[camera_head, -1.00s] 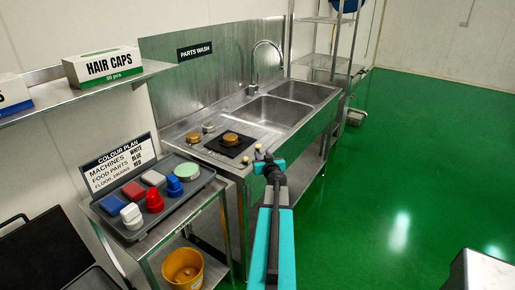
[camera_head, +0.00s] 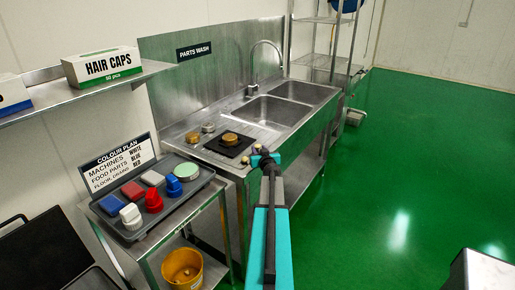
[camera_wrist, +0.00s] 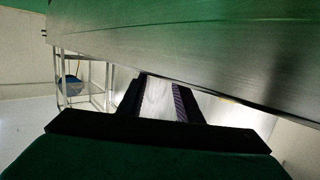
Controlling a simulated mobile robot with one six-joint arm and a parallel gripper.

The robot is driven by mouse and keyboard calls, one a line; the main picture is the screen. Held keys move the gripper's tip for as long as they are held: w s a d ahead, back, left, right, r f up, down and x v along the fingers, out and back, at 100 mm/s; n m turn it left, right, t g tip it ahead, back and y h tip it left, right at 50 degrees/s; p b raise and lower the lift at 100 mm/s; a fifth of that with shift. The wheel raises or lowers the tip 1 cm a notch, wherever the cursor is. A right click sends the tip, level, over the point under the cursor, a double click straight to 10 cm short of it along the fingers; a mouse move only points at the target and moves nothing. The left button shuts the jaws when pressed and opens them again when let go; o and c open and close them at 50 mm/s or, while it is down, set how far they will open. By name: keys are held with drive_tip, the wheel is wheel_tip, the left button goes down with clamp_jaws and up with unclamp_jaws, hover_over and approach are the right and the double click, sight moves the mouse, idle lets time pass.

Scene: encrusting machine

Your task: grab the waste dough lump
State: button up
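My arm reaches forward from the bottom of the head view. My gripper (camera_head: 263,153) is at the front corner of the parts-wash sink unit, too small there to read. In the wrist view my gripper (camera_wrist: 160,98) shows two dark fingers apart, with a pale streaked surface visible between them; I cannot tell what that surface is. A small beige lump (camera_head: 245,160) sits at the drainboard's front edge, just left of my gripper. I cannot tell whether it is the waste dough lump. No other clear dough lump shows.
The sink unit (camera_head: 240,172) carries brass-coloured parts and a dark mat (camera_head: 218,147). A grey tray (camera_head: 128,232) of coloured brushes stands on a side table, left. A yellow bucket (camera_head: 183,268) is below. Green floor (camera_head: 400,180) is open to the right.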

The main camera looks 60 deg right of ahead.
sight(258, 146)
drive_tip(key=shift+w+d, duration=0.1)
drive_tip(key=shift+x, duration=2.45)
drive_tip(key=shift+r, duration=0.1)
drive_tip(key=shift+c, duration=0.3)
clamp_jaws()
